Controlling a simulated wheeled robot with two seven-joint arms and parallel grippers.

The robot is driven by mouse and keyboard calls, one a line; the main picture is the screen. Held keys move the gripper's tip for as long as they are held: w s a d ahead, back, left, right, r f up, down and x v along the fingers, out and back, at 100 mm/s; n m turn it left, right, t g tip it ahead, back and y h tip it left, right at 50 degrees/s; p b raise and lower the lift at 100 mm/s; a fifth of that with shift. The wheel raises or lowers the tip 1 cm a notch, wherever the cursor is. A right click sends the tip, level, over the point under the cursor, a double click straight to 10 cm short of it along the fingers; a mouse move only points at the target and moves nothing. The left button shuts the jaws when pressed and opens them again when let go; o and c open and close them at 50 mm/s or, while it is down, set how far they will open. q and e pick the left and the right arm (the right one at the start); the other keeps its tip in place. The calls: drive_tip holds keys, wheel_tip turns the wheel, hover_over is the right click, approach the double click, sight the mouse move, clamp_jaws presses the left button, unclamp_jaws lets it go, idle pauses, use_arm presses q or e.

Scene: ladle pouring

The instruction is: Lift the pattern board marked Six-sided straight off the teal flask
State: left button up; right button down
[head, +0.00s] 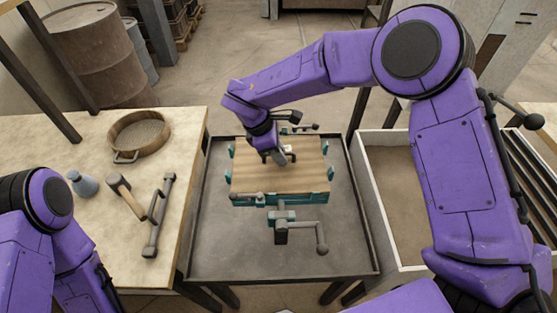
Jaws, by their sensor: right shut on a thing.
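The wooden pattern board (305,176) lies flat in the teal flask (318,198), whose edges and lugs show around it. The flask sits on the dark metal tray table in the middle. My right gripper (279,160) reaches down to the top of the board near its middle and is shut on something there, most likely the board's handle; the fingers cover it. A small pale patch beside the gripper may be a label, but no marking can be read. Of my left arm only purple links show at the lower left; its gripper is out of view.
A grey crank handle (321,238) sticks out at the flask's front. The left bench holds a round sieve (139,133), a mallet (126,194), a grey rammer (157,222) and a blue-grey bottle (82,183). A white-rimmed sand bin (371,180) stands at right. The tray's front (230,255) is bare.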

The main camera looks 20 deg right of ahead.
drive_tip(key=shift+r, duration=0.25)
wheel_tip(320, 180, up, 2)
drive_tip(key=shift+w+r+p, duration=0.1)
drive_tip(key=shift+r+p, duration=0.1)
drive_tip(key=shift+p, duration=0.75)
drive_tip(key=s+a+r, duration=0.9)
drive_tip(key=a+r, duration=0.1)
drive_tip(key=shift+s+a+r, duration=0.2)
drive_tip(key=shift+a+r, duration=0.05)
drive_tip(key=shift+r, duration=0.05)
